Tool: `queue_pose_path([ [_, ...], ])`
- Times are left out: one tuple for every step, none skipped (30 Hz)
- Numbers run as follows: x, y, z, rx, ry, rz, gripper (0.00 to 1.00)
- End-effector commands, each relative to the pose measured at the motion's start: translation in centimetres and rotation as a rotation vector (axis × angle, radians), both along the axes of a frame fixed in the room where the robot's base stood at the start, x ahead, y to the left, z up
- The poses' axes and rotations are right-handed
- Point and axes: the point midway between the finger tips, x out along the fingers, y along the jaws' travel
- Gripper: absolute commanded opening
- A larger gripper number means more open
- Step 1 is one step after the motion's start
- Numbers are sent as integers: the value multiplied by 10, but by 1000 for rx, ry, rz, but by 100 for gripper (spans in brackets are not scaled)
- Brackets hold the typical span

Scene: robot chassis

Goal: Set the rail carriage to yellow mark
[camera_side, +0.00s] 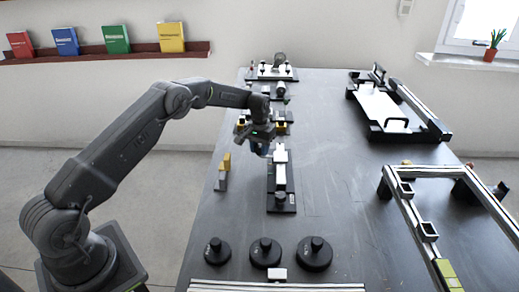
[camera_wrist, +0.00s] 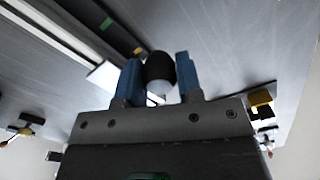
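The rail (camera_side: 281,185) with its dark base runs lengthwise on the table in the side view; its pale bar (camera_wrist: 70,32) crosses the upper left of the wrist view. The white carriage (camera_side: 280,155) is at the rail's far end. A black knob (camera_wrist: 159,66) appears between the blue fingers of my gripper (camera_wrist: 159,75); any gap is too small to judge. In the side view my gripper (camera_side: 262,150) is at the carriage's left. Beside the rail, a green mark (camera_wrist: 106,23) and a small yellowish mark (camera_wrist: 138,50) show.
Black round weights (camera_side: 265,251) stand at the table's front. A yellow and grey block (camera_side: 225,163) is left of the rail. A metal frame (camera_side: 428,200) and a tray fixture (camera_side: 392,105) occupy the right. Table between rail and frame is clear.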

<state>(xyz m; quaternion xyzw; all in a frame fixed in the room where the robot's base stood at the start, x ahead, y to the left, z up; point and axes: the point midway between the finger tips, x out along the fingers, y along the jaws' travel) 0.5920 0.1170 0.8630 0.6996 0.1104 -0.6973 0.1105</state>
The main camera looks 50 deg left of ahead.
Motion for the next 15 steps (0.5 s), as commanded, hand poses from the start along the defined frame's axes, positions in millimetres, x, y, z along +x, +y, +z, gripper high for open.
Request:
queue_pose_path([
  [0, 0, 1, 1, -2, 0, 38],
  [0, 0, 1, 0, -1, 0, 41],
  [0, 0, 1, 0, -1, 0, 45],
  [0, 0, 0, 0, 0, 0, 48],
  [0, 0, 0, 0, 0, 0, 51],
  [0, 0, 0, 0, 1, 0, 54],
  [0, 0, 0, 0, 1, 0, 57],
  [0, 0, 0, 0, 1, 0, 57],
  [0, 0, 0, -1, 2, 0, 57],
  [0, 0, 0, -1, 2, 0, 57],
  [-1, 0, 0, -1, 2, 0, 57],
  [-1, 0, 0, -1, 2, 0, 57],
  [-1, 0, 0, -1, 2, 0, 57],
  [-1, 0, 0, -1, 2, 0, 57],
  [0, 0, 2, -1, 2, 0, 57],
])
